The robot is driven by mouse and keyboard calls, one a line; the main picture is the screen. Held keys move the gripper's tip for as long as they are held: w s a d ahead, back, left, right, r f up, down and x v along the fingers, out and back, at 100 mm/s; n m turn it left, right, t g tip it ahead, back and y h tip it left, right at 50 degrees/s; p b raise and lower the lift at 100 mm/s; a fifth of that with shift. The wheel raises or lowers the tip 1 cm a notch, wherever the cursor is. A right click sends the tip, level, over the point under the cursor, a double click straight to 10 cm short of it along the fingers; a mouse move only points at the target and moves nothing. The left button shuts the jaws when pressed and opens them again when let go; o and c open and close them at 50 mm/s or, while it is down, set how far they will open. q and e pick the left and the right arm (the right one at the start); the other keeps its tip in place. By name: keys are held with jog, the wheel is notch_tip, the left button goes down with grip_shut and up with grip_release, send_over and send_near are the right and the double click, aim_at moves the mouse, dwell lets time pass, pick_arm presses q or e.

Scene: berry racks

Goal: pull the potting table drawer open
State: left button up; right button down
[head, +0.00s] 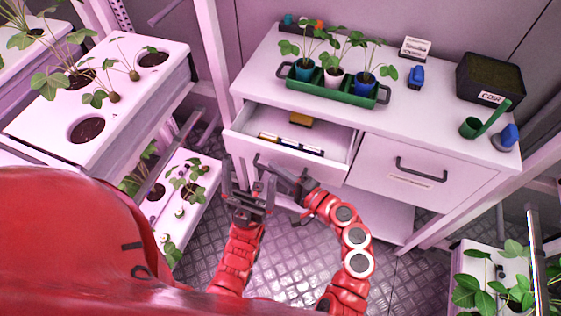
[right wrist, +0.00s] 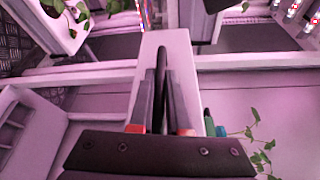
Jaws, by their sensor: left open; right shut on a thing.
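The white potting table (head: 250,78) stands at the back with its left drawer (head: 337,163) pulled out, so its inside shows. The drawer's dark bar handle (head: 259,163) is on its front. My right gripper (head: 299,184) is shut on the handle; in the right wrist view its fingers (right wrist: 161,100) close around the dark bar against the white drawer front (right wrist: 165,45). My left gripper (head: 246,188) is open and empty, just left of and below the handle, partly in front of the drawer front. The right drawer (head: 390,186) is shut.
The open drawer holds a yellow-brown block (head: 300,120) and several small items. On the tabletop are a green tray (head: 315,90) with three potted seedlings, a coir box (head: 490,80), a green scoop (head: 471,127) and blue tools. White plant racks (head: 150,90) stand at the left; plants are at lower right.

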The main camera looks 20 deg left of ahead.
jog(key=s, duration=0.9)
jog(key=shift+a, duration=0.1)
jog(key=shift+w, duration=0.1)
jog(key=c, duration=0.9)
grip_release()
